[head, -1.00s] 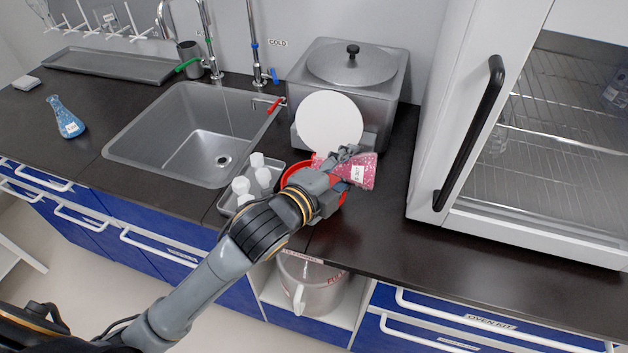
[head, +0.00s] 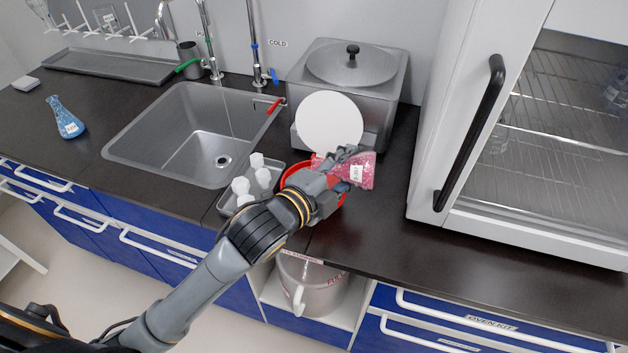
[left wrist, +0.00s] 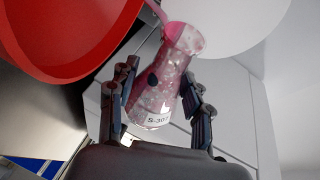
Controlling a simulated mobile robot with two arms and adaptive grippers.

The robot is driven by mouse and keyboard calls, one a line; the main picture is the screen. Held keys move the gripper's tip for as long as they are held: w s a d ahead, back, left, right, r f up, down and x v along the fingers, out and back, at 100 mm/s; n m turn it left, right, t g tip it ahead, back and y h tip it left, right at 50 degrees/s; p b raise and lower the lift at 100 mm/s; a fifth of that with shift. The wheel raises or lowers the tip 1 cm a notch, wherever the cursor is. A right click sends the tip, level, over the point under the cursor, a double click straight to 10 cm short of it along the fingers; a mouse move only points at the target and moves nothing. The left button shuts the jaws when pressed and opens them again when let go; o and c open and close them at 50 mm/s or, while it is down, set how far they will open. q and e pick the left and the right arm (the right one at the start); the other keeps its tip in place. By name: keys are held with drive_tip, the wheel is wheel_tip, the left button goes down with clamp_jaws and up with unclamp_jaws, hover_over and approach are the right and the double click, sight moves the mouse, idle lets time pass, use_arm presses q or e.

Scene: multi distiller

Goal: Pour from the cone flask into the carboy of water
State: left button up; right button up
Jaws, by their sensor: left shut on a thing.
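My left gripper (head: 340,166) is shut around the cone flask (head: 365,171), which holds pink speckled contents and bears a white label. The flask lies tipped nearly on its side, its base to the right and its mouth over a red round funnel (head: 341,197) at the counter. In the left wrist view the flask (left wrist: 160,85) shows between the fingers, and a pink streak runs from its mouth toward the red rim (left wrist: 85,70). A translucent carboy (head: 318,290) with red markings stands on the open shelf below; its contents are unclear. My right gripper is not in view.
A white disc (head: 329,124) stands upright behind the funnel, before a steel lidded bath (head: 390,75). A tray of white bottles (head: 262,178) and the sink (head: 170,125) are left. A glass-fronted oven (head: 450,150) stands right.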

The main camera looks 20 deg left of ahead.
use_arm(q)
drive_tip(key=shift+a+r+n, duration=0.15)
drive_tip(key=shift+r+n, duration=0.1)
drive_tip(key=shift+n, duration=0.15)
idle(2.2)
